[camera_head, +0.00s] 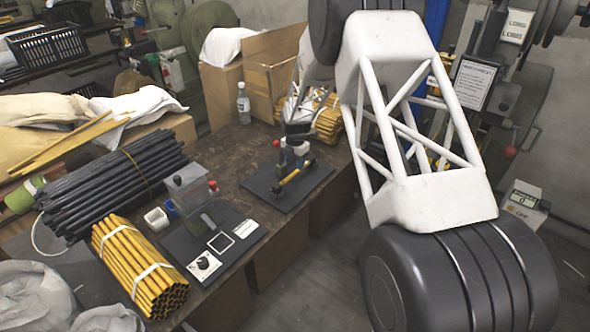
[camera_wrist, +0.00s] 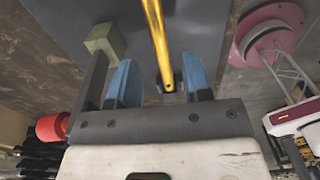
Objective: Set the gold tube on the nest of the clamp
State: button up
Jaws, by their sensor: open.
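The gold tube (camera_head: 291,177) slants over the dark base plate of the clamp (camera_head: 278,167), close beside its upright. Whether it rests on the nest cannot be told. In the wrist view the gold tube (camera_wrist: 157,38) runs away from me, with its near end between the blue finger pads. My gripper (camera_wrist: 160,82) is open, with space on both sides of the tube. In the head view my gripper (camera_head: 298,137) is just above the clamp and partly hides its top. A grey-green block (camera_wrist: 105,40) and a red knob (camera_wrist: 50,127) show left of the fingers.
A second press (camera_head: 190,190) on a dark plate stands to the left. Bundles of gold tubes (camera_head: 135,262) and black tubes (camera_head: 110,180) lie at the left. A bottle (camera_head: 243,104) and cardboard boxes (camera_head: 270,68) are behind. Bare bench lies between the two plates.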

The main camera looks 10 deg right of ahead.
aim_at(295, 172)
notch_tip(295, 172, up, 6)
jog(key=shift+r, duration=0.15)
dwell(0.9)
jog(key=s+d+r+m+t, duration=0.1)
jog(key=s+d+r+m, duration=0.35)
jog(key=s+r, duration=0.75)
jog(key=s+d+r+m, duration=0.1)
jog(key=s+r+m, duration=0.7)
jog(key=s+r, duration=0.35)
jog(key=s+d+r+m, duration=0.1)
jog(key=s+m, duration=0.6)
jog(key=s, duration=0.9)
jog(key=s+d+r+m+t, duration=0.1)
jog(key=s+m, duration=0.6)
jog(key=s, duration=1)
jog(key=shift+s+d+r+m+t, duration=0.2)
jog(key=shift+d+r+m+t, duration=0.15)
jog(key=shift+r, duration=0.4)
